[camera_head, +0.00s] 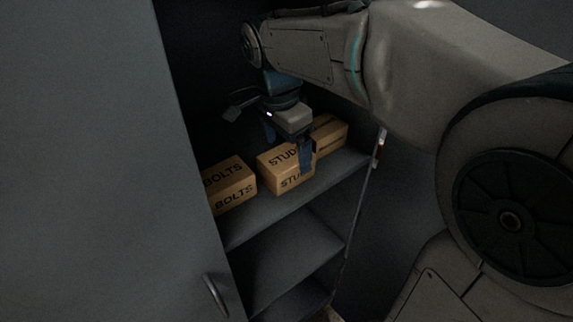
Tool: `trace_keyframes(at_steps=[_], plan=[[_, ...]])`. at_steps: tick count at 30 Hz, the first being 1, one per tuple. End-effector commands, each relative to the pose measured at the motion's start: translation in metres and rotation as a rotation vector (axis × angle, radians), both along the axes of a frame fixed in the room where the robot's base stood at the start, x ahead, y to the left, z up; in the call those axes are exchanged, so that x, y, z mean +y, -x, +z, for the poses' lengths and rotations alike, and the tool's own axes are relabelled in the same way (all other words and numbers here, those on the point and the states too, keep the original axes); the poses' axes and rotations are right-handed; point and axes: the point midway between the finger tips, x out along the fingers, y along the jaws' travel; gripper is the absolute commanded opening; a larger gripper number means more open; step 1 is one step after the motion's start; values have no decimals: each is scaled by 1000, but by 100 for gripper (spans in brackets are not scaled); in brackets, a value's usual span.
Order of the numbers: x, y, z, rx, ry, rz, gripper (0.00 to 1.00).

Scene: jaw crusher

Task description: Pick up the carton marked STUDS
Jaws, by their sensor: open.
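The carton marked STUDS (277,169) is a brown box on the upper shelf inside a dark cabinet, in the head view. It sits between two other cartons, and its lettering shows on the top and front. My gripper (287,147) reaches down over it from above. One dark finger hangs in front of its right end and covers part of the lettering. The other finger shows behind the carton's far left side. The jaws are open. I cannot tell whether a finger touches the carton.
A carton marked BOLTS (231,185) stands close on the left. Another brown carton (330,135) stands on the right, behind my finger. A grey cabinet door (120,160) with a handle (215,295) fills the left side. Lower shelves (290,250) look empty.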

Motion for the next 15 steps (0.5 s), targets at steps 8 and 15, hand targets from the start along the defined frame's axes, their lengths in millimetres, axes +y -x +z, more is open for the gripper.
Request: trace_keyframes(at_steps=[8,15], plan=[[-1,-4,-37,5,2,1,89],[-3,-5,-52,0,0,2,89]])
